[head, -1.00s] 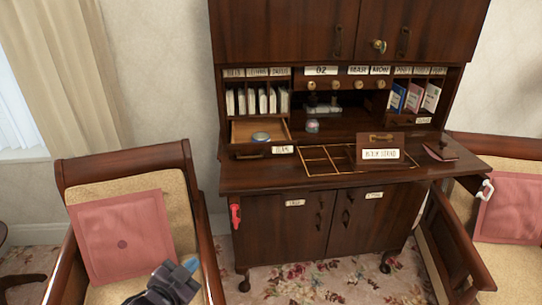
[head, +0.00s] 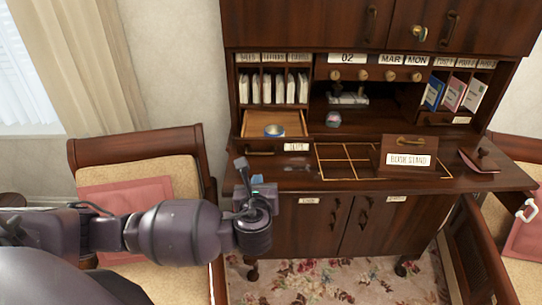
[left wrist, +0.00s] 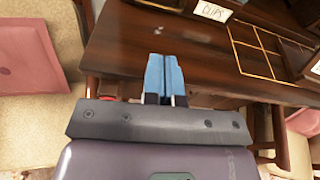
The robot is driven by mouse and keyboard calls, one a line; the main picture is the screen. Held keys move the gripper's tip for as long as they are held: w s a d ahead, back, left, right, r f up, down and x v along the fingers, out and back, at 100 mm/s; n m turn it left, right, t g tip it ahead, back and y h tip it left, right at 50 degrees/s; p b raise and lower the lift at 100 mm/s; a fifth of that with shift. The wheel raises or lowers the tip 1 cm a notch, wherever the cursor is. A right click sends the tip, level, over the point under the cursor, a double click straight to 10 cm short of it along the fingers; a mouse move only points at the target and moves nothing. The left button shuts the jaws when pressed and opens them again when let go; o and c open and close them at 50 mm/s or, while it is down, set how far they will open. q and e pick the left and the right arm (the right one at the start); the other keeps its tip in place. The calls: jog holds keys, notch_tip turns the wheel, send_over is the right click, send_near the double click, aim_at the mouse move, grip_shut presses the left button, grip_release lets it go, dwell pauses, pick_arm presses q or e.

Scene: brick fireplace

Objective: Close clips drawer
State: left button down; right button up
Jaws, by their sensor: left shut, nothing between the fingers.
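The clips drawer (head: 262,147) is pulled open at the left of the desk, below the letter slots. A small round tin (head: 274,130) lies inside it. Its labelled front with a dark handle faces me, and the label (left wrist: 213,11) also shows at the top of the left wrist view. My left gripper (head: 257,180) is in front of the desk's left front edge, below and in front of the drawer. In the left wrist view its blue fingers (left wrist: 164,75) are together and empty, pointing at the desktop. My right gripper is not in view.
A chair with a pink cushion (head: 125,194) stands left, and another chair stands right.

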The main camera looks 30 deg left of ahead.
pick_arm(q)
jog(key=p, duration=0.1)
send_near(259, 154)
jog(key=shift+m, duration=0.3)
jog(key=x, duration=0.7)
jog(key=shift+w+a+f, duration=0.15)
jog(key=shift+w, duration=0.1)
